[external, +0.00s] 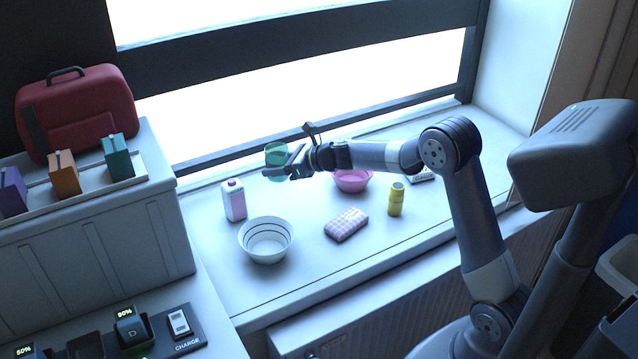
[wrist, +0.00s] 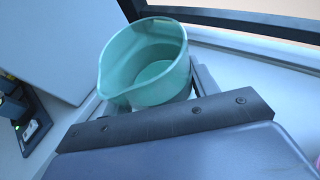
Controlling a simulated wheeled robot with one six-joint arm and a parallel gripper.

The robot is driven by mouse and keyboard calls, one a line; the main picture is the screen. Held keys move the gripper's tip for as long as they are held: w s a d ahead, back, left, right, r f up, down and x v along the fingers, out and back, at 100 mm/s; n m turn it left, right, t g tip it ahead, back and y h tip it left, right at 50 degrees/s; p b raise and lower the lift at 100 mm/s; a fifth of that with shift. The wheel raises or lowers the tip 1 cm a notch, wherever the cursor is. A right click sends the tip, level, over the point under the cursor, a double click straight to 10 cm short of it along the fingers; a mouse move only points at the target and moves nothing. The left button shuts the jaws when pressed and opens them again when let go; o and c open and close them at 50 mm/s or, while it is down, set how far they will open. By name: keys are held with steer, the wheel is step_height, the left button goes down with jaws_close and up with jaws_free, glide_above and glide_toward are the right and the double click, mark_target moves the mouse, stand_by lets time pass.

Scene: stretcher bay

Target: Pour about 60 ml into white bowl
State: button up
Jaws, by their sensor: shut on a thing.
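A white bowl (external: 266,252) with dark rings inside stands upright on the white sill. My gripper (external: 290,165) is shut on a green translucent cup (external: 275,151), held above the sill, behind and above the bowl. The cup also shows in the wrist view (wrist: 146,65), with a spout-like lip at its lower left. It looks close to upright there, and its floor shows through its open top. I cannot tell how much liquid it holds. The bowl is not visible in the wrist view.
A pink-and-white carton (external: 233,200) stands behind and left of the bowl. A checked cloth bundle (external: 346,224), a yellow bottle (external: 396,199) and a pink bowl (external: 352,181) are to the right. A grey cabinet (external: 110,240) borders the sill at left; the window runs behind.

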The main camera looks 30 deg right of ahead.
steer(key=s+a+n+g+y+b, duration=0.1)
steer(key=s+a+n+g+b, duration=0.15)
steer(key=s+a, duration=0.4)
steer(key=s+a+f+n+g+y+b, duration=0.1)
steer(key=s+a+n+g+y+b, duration=0.2)
steer(key=s, duration=0.6)
steer(key=s+a+n+g+b, duration=0.2)
steer(key=s+a+b, duration=0.25)
steer(key=s, duration=0.35)
steer(key=f, duration=1)
steer(key=shift+w+d+f, duration=0.1)
steer(key=shift+w+f, duration=0.1)
steer(key=shift+w, duration=0.2)
steer(key=w+d+r+m+g+y+p, duration=0.1)
steer(key=w+r+m+g+y+p, duration=0.2)
steer(key=m+p, duration=0.5)
steer(key=shift+w+d+r+p, duration=0.25)
steer(key=shift+w+r+p, duration=0.25)
steer(key=shift+r+p, duration=1.25)
steer(key=shift+r+m+g+y+p, duration=0.1)
steer(key=shift+m+g+y+p, duration=0.25)
steer(key=shift+m+y+p, duration=0.45)
